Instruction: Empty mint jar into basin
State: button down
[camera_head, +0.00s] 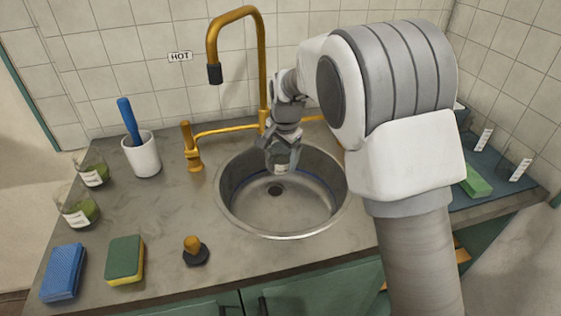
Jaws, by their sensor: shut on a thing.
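The round metal basin (247,218) is sunk in the counter, with a dark drain (275,190) in its floor. My gripper (283,152) is over the back part of the basin, pointing down. It is shut on a small glass jar with a pale label (281,168), mostly hidden by the fingers. I cannot read the label, nor tell the jar's tilt or what is in it.
A gold tap (262,70) rises behind the basin, near my arm. A white cup (142,158) holds a blue-handled tool. A blue sponge (62,272), a green-yellow sponge (124,260) and a stopper (194,252) lie in front. Clear labelled jars (517,170) stand on a right-hand mat.

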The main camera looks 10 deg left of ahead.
jog(key=shift+r, duration=0.1)
dwell(0.3)
jog(key=shift+w+f+t+b, duration=0.15)
jog(key=shift+t+b, duration=0.25)
jog(key=shift+b, duration=0.65)
jog(key=b, duration=0.1)
jog(key=t+y+b, duration=0.1)
jog(key=b, duration=0.3)
jog(key=shift+w+a+r+t, duration=0.15)
jog(key=shift+w+r+t, duration=0.1)
jog(key=shift+t, duration=0.15)
jog(key=shift+w+r+t+y+b, duration=0.1)
jog(key=shift+r+t+y+b, duration=0.2)
jog(key=shift+b, duration=0.4)
jog(key=shift+a+f+b, duration=0.1)
jog(key=shift+f+b, duration=0.1)
jog(key=shift+b, duration=0.75)
jog(key=shift+w+t+b, duration=0.1)
jog(key=shift+t+b, duration=0.3)
jog(key=shift+b, duration=0.05)
